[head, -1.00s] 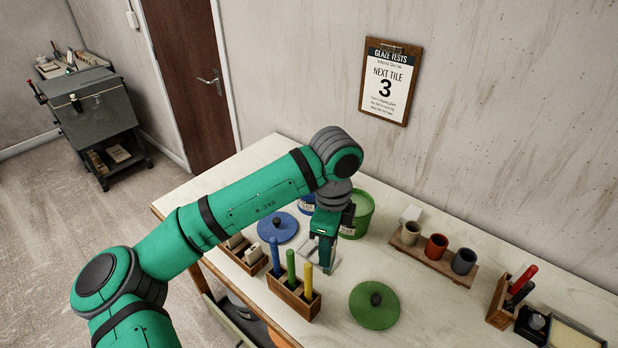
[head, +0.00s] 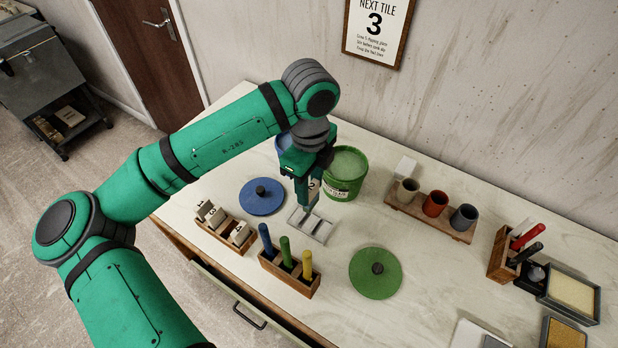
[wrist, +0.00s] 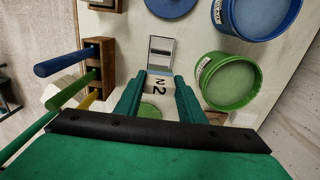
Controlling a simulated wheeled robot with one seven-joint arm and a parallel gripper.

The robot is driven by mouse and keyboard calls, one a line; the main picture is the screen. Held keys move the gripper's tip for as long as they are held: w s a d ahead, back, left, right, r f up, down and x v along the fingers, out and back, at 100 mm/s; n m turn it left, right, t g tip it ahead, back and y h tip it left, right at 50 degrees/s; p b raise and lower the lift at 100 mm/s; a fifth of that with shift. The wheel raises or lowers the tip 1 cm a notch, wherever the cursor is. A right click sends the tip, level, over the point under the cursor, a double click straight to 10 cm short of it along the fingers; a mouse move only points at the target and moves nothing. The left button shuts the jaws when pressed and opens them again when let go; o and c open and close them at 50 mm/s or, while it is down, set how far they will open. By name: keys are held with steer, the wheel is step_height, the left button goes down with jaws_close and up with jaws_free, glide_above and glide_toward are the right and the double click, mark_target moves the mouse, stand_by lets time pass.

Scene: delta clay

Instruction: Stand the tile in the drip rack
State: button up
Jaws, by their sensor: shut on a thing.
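My gripper (head: 306,203) is shut on a pale tile (wrist: 158,86) with dark marks; one looks like a 2. The tile hangs upright between the fingertips, and a strip of it shows in the head view (head: 314,187). The drip rack (head: 321,232) is a small light-grey slotted tray on the table. In the head view my gripper is over its back left part. In the wrist view the rack (wrist: 161,41) lies just beyond the tile. I cannot tell whether the tile touches it.
A green bucket (head: 345,173) stands close behind my gripper. A blue lid (head: 262,196), a green lid (head: 375,274), a wooden tile holder (head: 226,236) and a wooden block with coloured handles (head: 289,276) surround the rack. A board with cups (head: 432,217) is at right.

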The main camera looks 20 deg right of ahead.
steer(key=shift+f, duration=2.2)
steer(key=shift+s, duration=0.1)
steer(key=shift+f, duration=2.5)
steer(key=o, duration=1.2)
steer(key=shift+r, duration=0.15)
steer(key=shift+r, duration=3.4)
